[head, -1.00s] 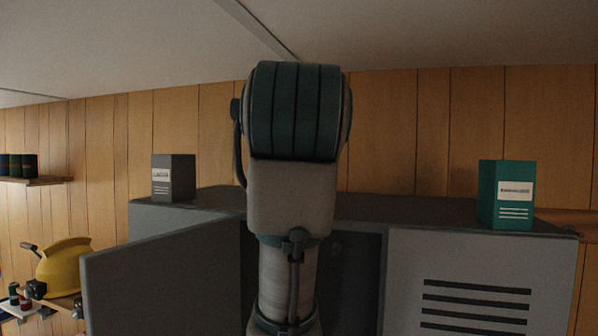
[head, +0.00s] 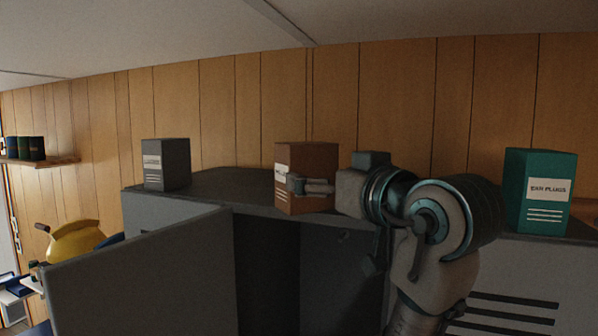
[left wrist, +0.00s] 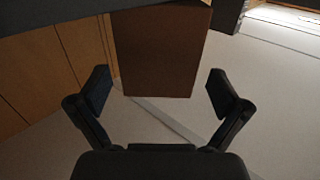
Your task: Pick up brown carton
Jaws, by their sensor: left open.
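The brown carton (head: 318,165) stands upright on top of the grey locker, near its front edge, with a white label on its left face. My left gripper (head: 292,185) comes at it from the right, and one finger shows across the carton's front. The other finger is hidden in the head view. My right gripper is not in view.
On the grey locker (head: 225,190) stand a dark grey box (head: 166,165) at the left and a green ear plugs box (head: 540,190) at the right, beyond my arm. An open locker door (head: 140,280) swings out at the front left.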

